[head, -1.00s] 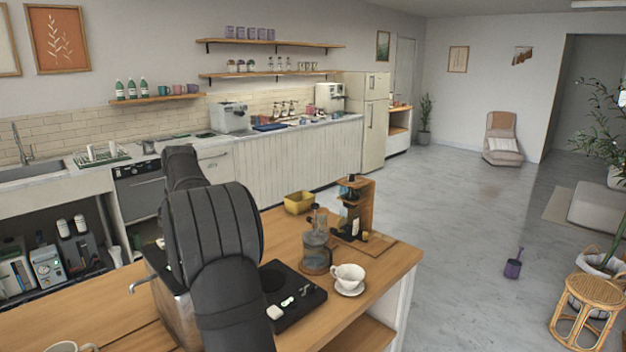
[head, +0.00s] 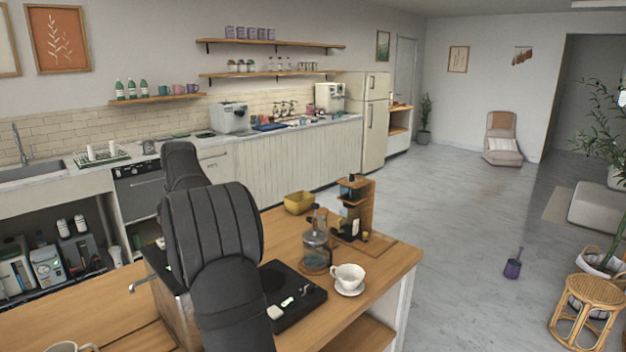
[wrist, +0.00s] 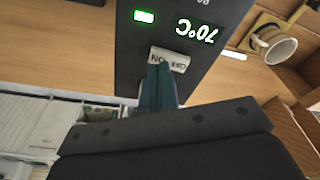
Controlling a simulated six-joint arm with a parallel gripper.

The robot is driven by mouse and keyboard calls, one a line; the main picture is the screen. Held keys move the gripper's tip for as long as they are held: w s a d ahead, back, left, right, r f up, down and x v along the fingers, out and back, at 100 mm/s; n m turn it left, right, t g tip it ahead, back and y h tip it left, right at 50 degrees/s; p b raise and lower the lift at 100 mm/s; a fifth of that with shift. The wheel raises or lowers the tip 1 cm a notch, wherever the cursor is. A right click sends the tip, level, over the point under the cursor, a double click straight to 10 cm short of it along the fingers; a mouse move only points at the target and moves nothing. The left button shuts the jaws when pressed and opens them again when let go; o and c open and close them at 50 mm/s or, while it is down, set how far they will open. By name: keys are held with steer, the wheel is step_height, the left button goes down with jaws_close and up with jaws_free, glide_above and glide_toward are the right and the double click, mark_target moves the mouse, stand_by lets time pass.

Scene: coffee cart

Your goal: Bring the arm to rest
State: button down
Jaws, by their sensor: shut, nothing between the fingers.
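My gripper (wrist: 158,88) shows in the wrist view with its two dark fingers shut together and nothing between them. The fingertips overlap the lower edge of a white labelled button (wrist: 170,60) on a black panel (wrist: 190,25); I cannot tell whether they touch it. The panel has a green light and a lit display reading 70°C, upside down in this view. In the head view my dark arm rises over the counter and my gripper is hidden.
In the head view, a black flat device (head: 304,301), a white cup (head: 347,276), a glass press (head: 317,252), a yellow bin (head: 299,202) and a wooden stand (head: 358,205) stand right of my arm on the wooden counter (head: 372,313). A steel machine stands partly behind my arm.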

steer(key=s+d+r+m+t, duration=0.1)
steer(key=s+r+m+t, duration=0.1)
steer(key=s+r, duration=0.2)
steer(key=s+r+m+t, duration=0.1)
steer(key=s+r+m, duration=0.2)
steer(key=r, duration=0.7)
steer(key=shift+s+d+t, duration=0.4)
steer(key=shift+s, duration=0.25)
steer(key=c, duration=1.9)
jaws_free()
steer(key=shift+c, duration=0.2)
steer(key=o, duration=1.8)
steer(key=s+d, duration=0.2)
steer(key=d, duration=0.2)
steer(key=s+d+r+m+y, duration=0.1)
steer(key=s+d, duration=0.1)
steer(key=d, duration=0.3)
steer(key=shift+s+r+g, duration=0.25)
steer(key=shift+r+g, duration=0.05)
steer(key=shift+g, duration=0.1)
steer(key=shift+o, duration=0.7)
steer(key=shift+s+d+f, duration=0.15)
steer(key=shift+d, duration=0.05)
steer(key=x, duration=0.9)
steer(key=shift+a+f, duration=0.3)
